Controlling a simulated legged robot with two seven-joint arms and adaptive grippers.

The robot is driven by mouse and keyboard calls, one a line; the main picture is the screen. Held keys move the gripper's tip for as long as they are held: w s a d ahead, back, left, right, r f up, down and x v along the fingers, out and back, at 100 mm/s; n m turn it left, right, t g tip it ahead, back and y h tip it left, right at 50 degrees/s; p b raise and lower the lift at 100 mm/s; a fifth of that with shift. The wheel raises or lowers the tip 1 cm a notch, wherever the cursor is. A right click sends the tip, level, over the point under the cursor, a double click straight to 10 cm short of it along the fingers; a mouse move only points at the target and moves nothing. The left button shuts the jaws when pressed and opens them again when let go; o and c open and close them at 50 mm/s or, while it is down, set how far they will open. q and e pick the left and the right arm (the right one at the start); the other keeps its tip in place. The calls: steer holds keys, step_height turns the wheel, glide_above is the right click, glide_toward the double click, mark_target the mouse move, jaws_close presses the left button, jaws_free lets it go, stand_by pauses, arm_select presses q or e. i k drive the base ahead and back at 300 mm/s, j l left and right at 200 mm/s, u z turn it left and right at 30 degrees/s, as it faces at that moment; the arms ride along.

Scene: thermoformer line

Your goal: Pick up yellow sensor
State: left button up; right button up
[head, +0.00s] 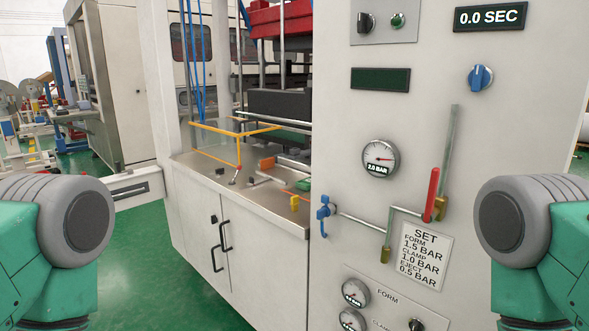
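A small yellow block (295,203), which looks like the yellow sensor, is near the front edge of the machine's metal deck (215,178). It is close to the tall panel on the right. Parts of my two arms show at the left and right edges of the head view. Neither of my grippers is in view, so what they hold cannot be seen.
An orange block (267,163) and a green piece (303,185) are also on the deck. An orange-edged clear guard (215,144) stands at its left. The control panel (440,150) carries a red lever (432,194) and a blue valve (322,216). Green floor (150,260) is open at left.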

mark_target(294, 200)
steer(key=z, duration=0.45)
steer(key=i+j+z, duration=0.2)
steer(key=j+z, duration=0.3)
steer(key=i+j+z, duration=0.1)
steer(key=j+z, duration=0.85)
